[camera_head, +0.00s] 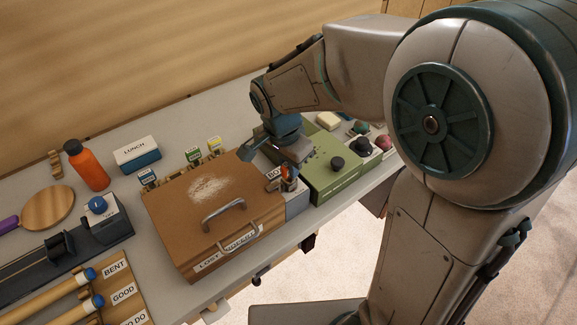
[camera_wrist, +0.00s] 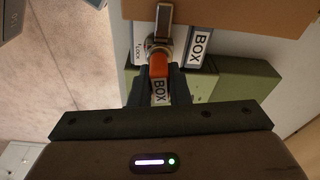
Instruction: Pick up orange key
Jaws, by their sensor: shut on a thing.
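The orange key (camera_wrist: 158,65) is between the two fingers of my gripper (camera_wrist: 157,75) in the wrist view, and the fingers are shut on it. In the head view my gripper (camera_head: 284,168) points down beside the right side of the brown box, and a small orange patch of the key (camera_head: 285,171) shows there, mostly hidden.
The brown lidded box (camera_head: 185,222) with a handle stands left of my gripper. A green box (camera_head: 333,165) with a black knob is close on the right.

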